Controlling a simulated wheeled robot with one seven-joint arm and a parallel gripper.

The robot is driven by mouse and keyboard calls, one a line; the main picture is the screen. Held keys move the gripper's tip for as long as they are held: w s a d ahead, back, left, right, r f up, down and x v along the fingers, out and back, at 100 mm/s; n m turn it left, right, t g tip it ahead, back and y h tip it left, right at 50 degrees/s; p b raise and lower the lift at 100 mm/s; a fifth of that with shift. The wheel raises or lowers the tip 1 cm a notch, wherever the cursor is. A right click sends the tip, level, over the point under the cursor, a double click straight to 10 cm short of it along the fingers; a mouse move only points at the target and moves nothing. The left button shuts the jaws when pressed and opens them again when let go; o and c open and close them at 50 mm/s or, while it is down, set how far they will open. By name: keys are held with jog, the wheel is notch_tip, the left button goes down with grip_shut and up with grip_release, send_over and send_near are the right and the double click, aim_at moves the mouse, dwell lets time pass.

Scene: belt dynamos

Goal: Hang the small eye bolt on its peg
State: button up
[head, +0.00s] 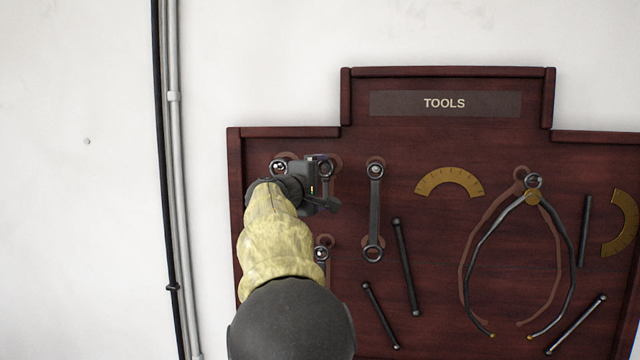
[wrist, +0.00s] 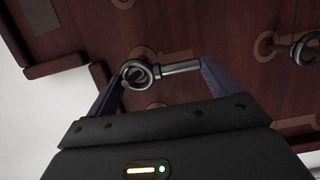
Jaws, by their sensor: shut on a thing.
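The small eye bolt (wrist: 182,67) is dark metal and lies between the two purple fingers of my gripper (wrist: 165,78) in the wrist view. Its ring is by the left finger and its shank points to the right finger. A dark round peg end (wrist: 131,75) shows at the ring; I cannot tell whether the ring is around it or only in front of it. In the head view my gripper (head: 319,163) is at the upper left of the dark red tool board (head: 400,140), and my arm covers part of the board below it.
A ring on a peg (head: 280,167) is just left of my gripper, and a double-ended wrench (head: 375,210) hangs to its right. Another ring (head: 321,253) is below. A brass protractor (head: 450,182) and calipers (head: 472,255) are farther right.

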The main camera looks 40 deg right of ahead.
jog(key=o, duration=0.8)
jog(key=b+v, duration=0.9)
jog(key=v, duration=0.8)
jog(key=shift+s+a, duration=0.2)
